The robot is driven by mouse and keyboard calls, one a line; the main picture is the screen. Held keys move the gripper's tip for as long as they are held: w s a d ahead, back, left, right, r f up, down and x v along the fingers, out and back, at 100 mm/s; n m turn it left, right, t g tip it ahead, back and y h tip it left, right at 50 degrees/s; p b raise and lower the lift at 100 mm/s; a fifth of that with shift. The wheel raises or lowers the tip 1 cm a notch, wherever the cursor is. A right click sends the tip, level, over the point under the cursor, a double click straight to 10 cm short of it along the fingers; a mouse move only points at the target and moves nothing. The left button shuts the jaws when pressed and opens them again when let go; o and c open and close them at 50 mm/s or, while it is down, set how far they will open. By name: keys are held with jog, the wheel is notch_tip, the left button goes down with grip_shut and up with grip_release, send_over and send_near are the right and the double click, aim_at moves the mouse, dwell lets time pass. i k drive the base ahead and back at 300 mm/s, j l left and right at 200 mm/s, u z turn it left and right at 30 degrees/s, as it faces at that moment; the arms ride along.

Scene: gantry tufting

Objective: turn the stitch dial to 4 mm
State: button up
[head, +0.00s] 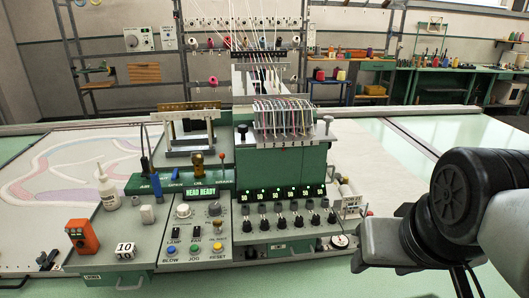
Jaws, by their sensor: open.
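A round dial with a pale face (339,241) sits at the lower right corner of the grey control panel (235,252), close to my gripper. A pale round knob (183,210) sits further left on the same panel. The labels and scale marks are too small to read, so I cannot tell for sure which one is the stitch dial or what it is set to. My gripper (370,243) is at the right, just right of the panel's corner, apart from both. It is open and appears empty; its fingers are only partly distinguishable.
Several black knobs (283,222) line the panel under green displays. A green tufting head (282,168) with threads rises behind them. An orange device (81,237), a block marked 10 (125,250) and a white bottle (108,190) stand at left. The pale green surface at right is clear.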

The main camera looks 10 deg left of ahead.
aim_at(183, 210)
jog(key=u, duration=1.3)
